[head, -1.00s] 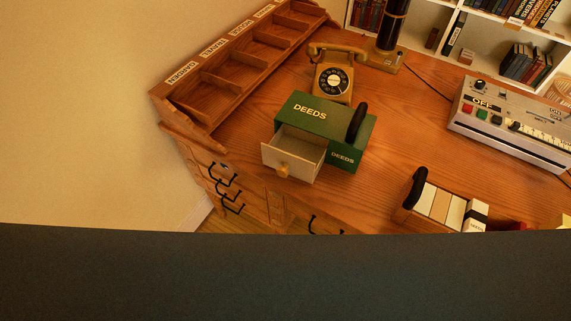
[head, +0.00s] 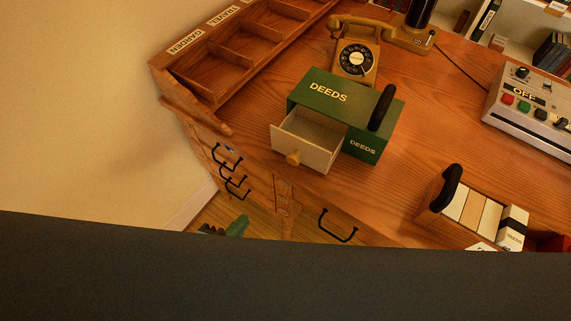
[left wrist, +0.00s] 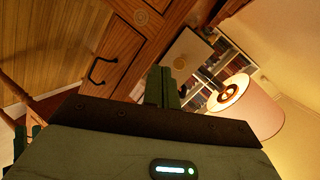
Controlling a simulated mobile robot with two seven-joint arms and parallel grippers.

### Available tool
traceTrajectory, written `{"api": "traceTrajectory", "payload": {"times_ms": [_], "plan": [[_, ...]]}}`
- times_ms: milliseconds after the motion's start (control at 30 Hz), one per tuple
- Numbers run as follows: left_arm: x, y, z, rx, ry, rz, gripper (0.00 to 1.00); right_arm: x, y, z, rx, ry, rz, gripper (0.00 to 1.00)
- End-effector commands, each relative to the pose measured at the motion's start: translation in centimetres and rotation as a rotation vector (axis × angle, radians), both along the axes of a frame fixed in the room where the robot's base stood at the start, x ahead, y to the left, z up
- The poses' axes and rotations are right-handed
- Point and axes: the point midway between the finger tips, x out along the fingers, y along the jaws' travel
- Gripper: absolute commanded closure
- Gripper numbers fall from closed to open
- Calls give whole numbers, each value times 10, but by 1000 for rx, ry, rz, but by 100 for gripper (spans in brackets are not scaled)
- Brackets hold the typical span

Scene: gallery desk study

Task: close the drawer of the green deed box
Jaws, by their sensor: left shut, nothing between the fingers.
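The green deed box (head: 325,96) stands on the wooden desk, marked DEEDS, with a black handle. Its pale drawer (head: 303,150) is pulled well out toward me, empty inside, with a round yellowish knob (head: 293,157) on the front. In the left wrist view the drawer front (left wrist: 187,52) shows beyond the fingers. My left gripper (head: 238,225) shows only as a small green part below the desk's front edge, left of and lower than the drawer, apart from it. In the left wrist view its fingers (left wrist: 162,84) are shut and empty. My right gripper is not in view.
A telephone (head: 356,58) stands behind the box. A compartment rack (head: 215,75) is to the left, a control panel (head: 535,100) to the right. A black-handled file holder (head: 480,212) is at front right. Desk drawers with black handles (head: 338,228) sit below.

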Motion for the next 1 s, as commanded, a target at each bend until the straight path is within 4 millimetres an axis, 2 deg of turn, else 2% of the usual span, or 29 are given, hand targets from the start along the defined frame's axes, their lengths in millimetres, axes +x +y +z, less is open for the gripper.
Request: {"api": "traceTrajectory", "payload": {"times_ms": [33,133,333,533,667,1000], "plan": [[3,-6,4,75,-67,-58,100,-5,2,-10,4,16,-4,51],[7,-15,21,193,-186,-133,100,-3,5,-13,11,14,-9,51],[10,-20,34,271,-265,-174,100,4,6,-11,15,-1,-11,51],[14,-22,33,270,-264,-171,100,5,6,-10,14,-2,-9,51],[25,-27,30,269,-265,-171,100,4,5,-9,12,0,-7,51],[77,-53,16,267,-265,-170,100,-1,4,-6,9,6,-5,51]]}}
